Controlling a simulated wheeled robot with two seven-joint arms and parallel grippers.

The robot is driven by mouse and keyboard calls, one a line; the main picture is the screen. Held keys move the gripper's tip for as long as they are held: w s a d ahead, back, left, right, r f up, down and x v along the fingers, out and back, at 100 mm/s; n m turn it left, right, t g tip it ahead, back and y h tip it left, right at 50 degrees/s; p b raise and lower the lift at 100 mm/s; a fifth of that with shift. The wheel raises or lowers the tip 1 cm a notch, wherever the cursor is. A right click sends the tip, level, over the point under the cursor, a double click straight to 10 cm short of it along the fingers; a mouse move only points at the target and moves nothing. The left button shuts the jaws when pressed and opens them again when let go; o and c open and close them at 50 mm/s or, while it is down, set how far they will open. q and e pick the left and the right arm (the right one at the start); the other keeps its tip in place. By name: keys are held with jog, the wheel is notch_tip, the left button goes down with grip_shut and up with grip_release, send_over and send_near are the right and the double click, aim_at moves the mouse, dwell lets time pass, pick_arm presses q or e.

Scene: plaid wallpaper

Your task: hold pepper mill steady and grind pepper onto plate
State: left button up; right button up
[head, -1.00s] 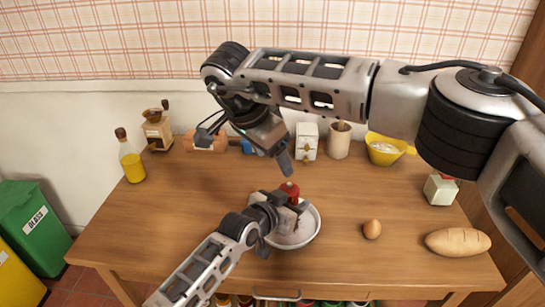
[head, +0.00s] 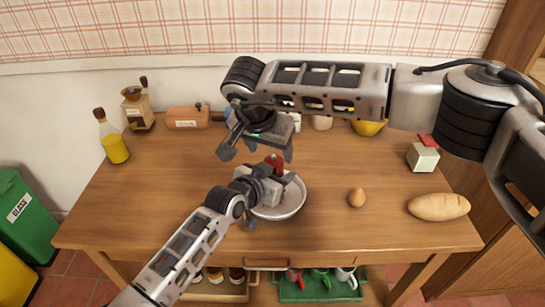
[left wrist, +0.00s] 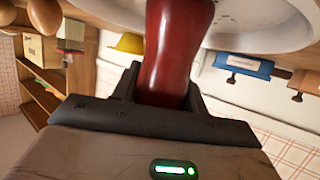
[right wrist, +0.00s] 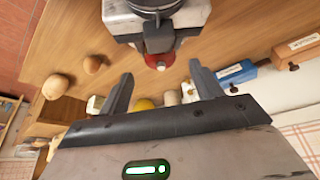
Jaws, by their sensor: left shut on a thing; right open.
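The dark red pepper mill (head: 274,161) stands roughly upright over the white plate (head: 290,208) near the table's front. My left gripper (head: 268,182) is shut on the mill's body, which also shows between its fingers in the left wrist view (left wrist: 172,50). The plate's rim (left wrist: 275,30) curves behind the mill there. My right gripper (head: 256,150) is open and empty, above and behind the mill. In the right wrist view the mill's red top (right wrist: 160,60) lies beyond the open fingers, apart from them. The mill's lower end is hidden in the head view.
An egg (head: 357,197) and a bread loaf (head: 438,206) lie right of the plate. An oil bottle (head: 112,140), a coffee grinder (head: 138,108) and an orange-brown box (head: 187,117) stand at the back left. A yellow bowl (head: 368,127) is behind my right arm. The table's left part is clear.

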aim_at(273, 159)
jog(key=shift+x, duration=2.4)
jog(key=shift+r, duration=0.1)
jog(key=c, duration=1)
